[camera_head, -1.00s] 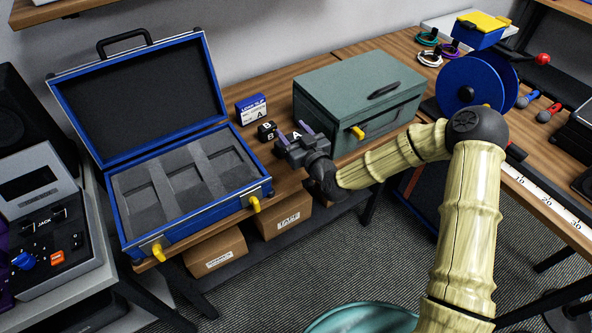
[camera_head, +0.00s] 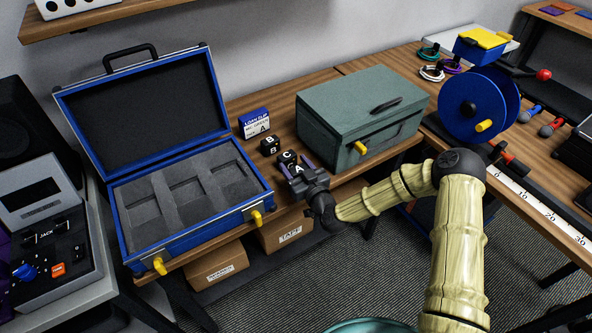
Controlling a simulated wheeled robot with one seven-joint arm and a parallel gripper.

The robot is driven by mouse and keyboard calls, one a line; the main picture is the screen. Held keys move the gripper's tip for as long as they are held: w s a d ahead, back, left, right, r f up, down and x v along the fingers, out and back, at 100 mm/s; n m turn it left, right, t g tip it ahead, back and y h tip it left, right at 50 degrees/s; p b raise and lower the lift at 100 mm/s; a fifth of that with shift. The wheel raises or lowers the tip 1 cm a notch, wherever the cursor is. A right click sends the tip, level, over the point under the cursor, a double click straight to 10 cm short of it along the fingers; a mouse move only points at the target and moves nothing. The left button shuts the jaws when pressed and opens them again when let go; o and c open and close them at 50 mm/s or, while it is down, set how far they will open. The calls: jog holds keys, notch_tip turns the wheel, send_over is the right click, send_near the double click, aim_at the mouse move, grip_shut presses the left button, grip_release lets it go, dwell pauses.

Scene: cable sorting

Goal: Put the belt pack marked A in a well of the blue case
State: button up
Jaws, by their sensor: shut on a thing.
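The belt pack marked A (camera_head: 298,170) is a small black block with a white letter.
Pack B (camera_head: 270,145) and pack C (camera_head: 287,157) stand just behind the gripper. A loan slip box (camera_head: 254,123) marked A is behind them. A green toolbox (camera_head: 345,110) stands close on the right. The case's front wall and yellow latches edge the wells.

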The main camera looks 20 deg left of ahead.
jog(key=shift+f, duration=0.95)
jog(key=shift+f, duration=0.2)
jog(key=o, duration=1.1)
jog(key=shift+c, duration=0.2)
jog(key=shift+s, duration=0.1)
jog(key=b+v, duration=0.3)
jog(key=v, duration=1.4)
jog(key=shift+w+d+r, duration=0.25)
jog(key=shift+d, duration=0.25)
